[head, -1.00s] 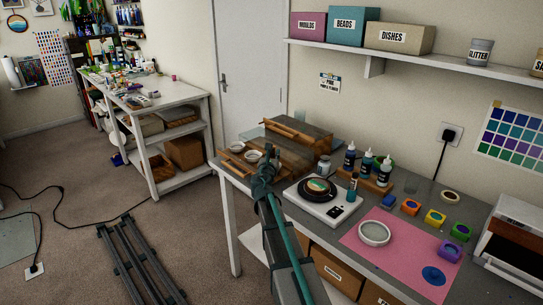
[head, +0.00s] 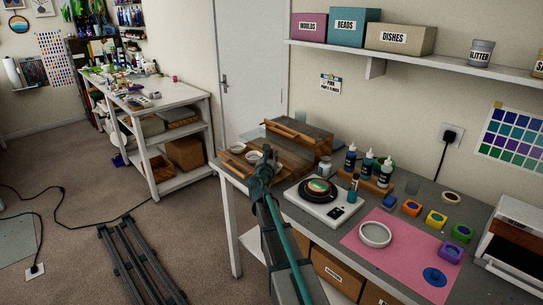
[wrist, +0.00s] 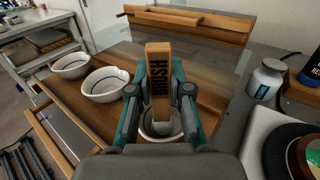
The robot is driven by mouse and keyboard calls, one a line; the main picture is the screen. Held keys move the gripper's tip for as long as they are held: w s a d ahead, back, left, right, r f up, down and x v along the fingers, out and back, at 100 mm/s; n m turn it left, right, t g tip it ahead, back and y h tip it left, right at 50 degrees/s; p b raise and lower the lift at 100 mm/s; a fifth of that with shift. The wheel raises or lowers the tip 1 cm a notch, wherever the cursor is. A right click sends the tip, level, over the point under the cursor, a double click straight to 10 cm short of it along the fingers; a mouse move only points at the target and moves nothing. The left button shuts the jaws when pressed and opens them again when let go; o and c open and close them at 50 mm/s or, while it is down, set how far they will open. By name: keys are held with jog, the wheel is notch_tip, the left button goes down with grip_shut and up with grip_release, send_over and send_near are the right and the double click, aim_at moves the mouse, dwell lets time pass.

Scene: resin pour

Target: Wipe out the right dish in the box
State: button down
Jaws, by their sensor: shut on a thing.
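The open wooden box (head: 287,166) stands at the far left end of the workbench. In the wrist view, two white bowl-shaped dishes with a dark ring inside, the left dish (wrist: 71,65) and the middle dish (wrist: 105,84), sit in its tray. The right dish (wrist: 148,133) is below my gripper, mostly hidden by the brush and fingers. My gripper (wrist: 160,100) is shut on a wooden brush (wrist: 158,68) marked "BRUSH", held with its pale lower end at the right dish. Whether it touches the dish's inside I cannot tell. In the head view my gripper (head: 266,162) covers the right dish.
A white scale (head: 322,209) with a round black piece stands right of the box. A small white-capped jar (head: 325,165) and dropper bottles (head: 367,167) stand close behind it. A pink mat (head: 400,255) lies farther right. The box's raised lid (head: 300,140) stands behind the dishes.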

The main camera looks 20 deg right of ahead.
jog(key=shift+s+d, duration=0.25)
jog(key=shift+d, duration=0.1)
jog(key=shift+w+d, duration=0.15)
jog(key=shift+d, duration=0.1)
jog(key=shift+w, duration=0.35)
jog(key=shift+s+a, duration=0.15)
jog(key=shift+a, duration=0.15)
notch_tip(320, 180, up, 7)
jog(key=p, duration=0.6)
dwell(0.5)
